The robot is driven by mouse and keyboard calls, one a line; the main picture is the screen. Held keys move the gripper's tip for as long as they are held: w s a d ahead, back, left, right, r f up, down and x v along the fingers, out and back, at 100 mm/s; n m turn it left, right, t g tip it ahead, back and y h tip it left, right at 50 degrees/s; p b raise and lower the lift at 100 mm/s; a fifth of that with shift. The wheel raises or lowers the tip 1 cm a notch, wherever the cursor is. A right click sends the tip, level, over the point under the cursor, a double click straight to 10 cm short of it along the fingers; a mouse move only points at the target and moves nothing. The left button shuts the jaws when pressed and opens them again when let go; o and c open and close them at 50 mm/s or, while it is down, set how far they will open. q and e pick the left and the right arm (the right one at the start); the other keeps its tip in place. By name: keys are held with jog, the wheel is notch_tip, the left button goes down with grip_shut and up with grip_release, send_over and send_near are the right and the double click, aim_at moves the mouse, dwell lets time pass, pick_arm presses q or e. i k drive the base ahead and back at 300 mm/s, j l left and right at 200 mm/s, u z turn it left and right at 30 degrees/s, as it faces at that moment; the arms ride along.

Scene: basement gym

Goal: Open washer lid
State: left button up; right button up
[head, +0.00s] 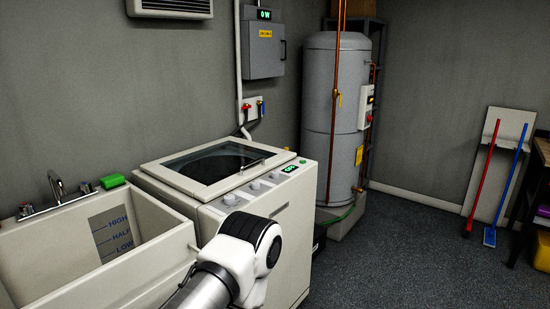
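The washer (290,225) is a cream top-loading machine against the back wall, beside the sink. Its lid (170,178) has a pale frame with a dark glass window and looks flat and shut on top. A thin dark bar, apparently the handle (252,165), lies along the lid's front right part. Several knobs and a small green-lit display (290,168) sit on the front panel. A white and black joint of my arm is in front of the washer, hiding part of its front face. Neither gripper is in view.
A utility sink (165,250) with level markings adjoins the washer on the left, with a green sponge (113,181) on its rim. A grey water heater (330,120) stands behind right. Dark floor (400,250) to the right is clear.

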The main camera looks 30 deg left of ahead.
aim_at(156, 168)
jog(key=i+l+u, duration=0.2)
jog(key=i+u, duration=0.25)
jog(key=i+l+u, duration=0.7)
jog(key=u, duration=0.2)
jog(key=i+l+u, duration=0.25)
jog(key=l+u, duration=0.2)
jog(key=l, duration=0.2)
jog(key=i+l+u, duration=0.1)
jog(key=l+u, duration=0.35)
jog(key=l, duration=0.2)
